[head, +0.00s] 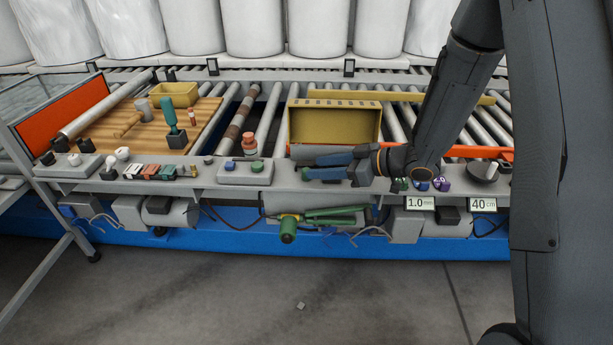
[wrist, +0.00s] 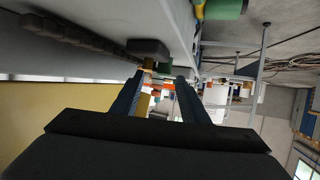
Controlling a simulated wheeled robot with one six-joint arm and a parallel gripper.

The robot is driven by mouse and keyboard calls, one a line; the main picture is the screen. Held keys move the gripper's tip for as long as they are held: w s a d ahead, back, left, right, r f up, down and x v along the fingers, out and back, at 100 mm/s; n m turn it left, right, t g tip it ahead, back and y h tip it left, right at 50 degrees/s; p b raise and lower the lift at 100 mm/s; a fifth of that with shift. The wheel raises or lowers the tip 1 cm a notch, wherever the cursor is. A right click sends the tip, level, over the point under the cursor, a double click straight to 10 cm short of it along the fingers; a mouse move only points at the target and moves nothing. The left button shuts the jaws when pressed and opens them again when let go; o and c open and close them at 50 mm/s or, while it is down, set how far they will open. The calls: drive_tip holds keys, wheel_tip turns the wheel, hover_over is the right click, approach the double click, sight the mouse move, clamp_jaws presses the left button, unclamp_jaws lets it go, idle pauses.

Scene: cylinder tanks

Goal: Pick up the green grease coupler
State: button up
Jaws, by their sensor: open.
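A green cylinder with a yellow collar (head: 288,230) sticks out below the front edge of the conveyor, with green bars (head: 335,216) beside it. It is the likeliest grease coupler, but I cannot be sure. A green and yellow part, probably the same one, shows at the top edge of the wrist view (wrist: 222,9), cut off. My gripper (head: 302,164) is open, pointing left, level with the conveyor's front rail, above and apart from the green cylinder. In the wrist view no object is clearly held between the fingers (wrist: 160,80).
A yellow bin (head: 335,122) stands on the rollers behind my gripper. A control box (head: 241,173) and small switches sit on the front rail (head: 210,176). A wooden board (head: 135,135) holds a teal-handled tool (head: 169,116). Grey boxes and cables hang below the rail. The floor in front is mostly clear.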

drive_tip(key=x, duration=0.1)
drive_tip(key=b+x, duration=0.1)
drive_tip(key=x, duration=0.2)
drive_tip(key=shift+s+a+f+b, duration=0.2)
drive_tip(key=shift+s+f+b, duration=0.1)
drive_tip(key=shift+b, duration=0.05)
drive_tip(key=shift+w+a, duration=0.15)
drive_tip(key=shift+a, duration=0.1)
clamp_jaws()
